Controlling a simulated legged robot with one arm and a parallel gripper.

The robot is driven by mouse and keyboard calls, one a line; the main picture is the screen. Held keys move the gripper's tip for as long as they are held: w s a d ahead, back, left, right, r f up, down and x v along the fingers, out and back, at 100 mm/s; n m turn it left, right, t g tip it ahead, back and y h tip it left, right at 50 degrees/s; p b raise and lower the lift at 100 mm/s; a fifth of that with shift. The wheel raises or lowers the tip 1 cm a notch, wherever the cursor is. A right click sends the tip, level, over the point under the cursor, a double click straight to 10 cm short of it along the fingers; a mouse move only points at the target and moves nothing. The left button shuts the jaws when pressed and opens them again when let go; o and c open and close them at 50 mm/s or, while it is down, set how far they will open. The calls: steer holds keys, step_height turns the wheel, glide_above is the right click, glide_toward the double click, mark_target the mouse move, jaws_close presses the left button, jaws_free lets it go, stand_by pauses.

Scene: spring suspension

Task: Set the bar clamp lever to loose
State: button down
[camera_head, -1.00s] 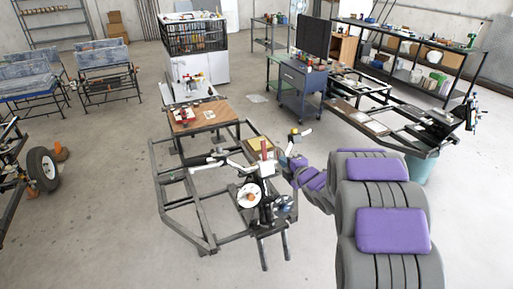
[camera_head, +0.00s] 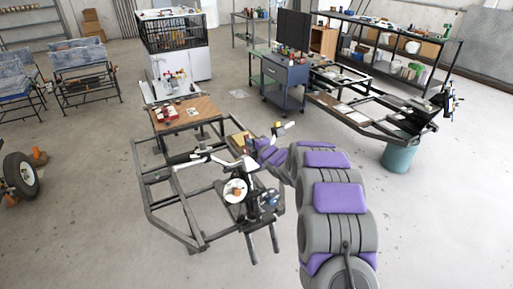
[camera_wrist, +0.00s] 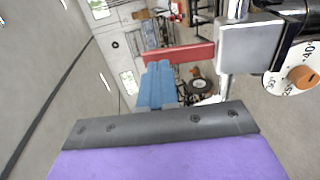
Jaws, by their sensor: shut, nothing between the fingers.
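The bar clamp's red lever (camera_wrist: 180,54) sticks out to the left from a silver metal block (camera_wrist: 247,47) on a post in the wrist view. My gripper's blue fingers (camera_wrist: 157,84) are together and empty, with their tips close beside the lever's free end. I cannot tell whether they touch it. In the head view, the clamp sits on top of the spring suspension stand, above the white dial (camera_head: 235,190). My gripper is close to it at the end of my arm, and its fingers are too small there to make out.
A white angle dial with an orange knob (camera_wrist: 303,76) is just right of the clamp. The dark metal frame (camera_head: 165,222) surrounds the stand. A wooden-topped table (camera_head: 188,111) stands behind. A blue cart (camera_head: 285,83) is farther back.

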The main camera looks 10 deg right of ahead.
steer(key=shift+w+a+f, duration=0.1)
steer(key=shift+w, duration=0.55)
steer(key=shift+w, duration=0.1)
steer(key=shift+w+a, duration=0.2)
steer(key=shift+w, duration=0.4)
steer(key=shift+r, duration=0.25)
steer(key=shift+s+b, duration=0.1)
steer(key=shift+b, duration=0.2)
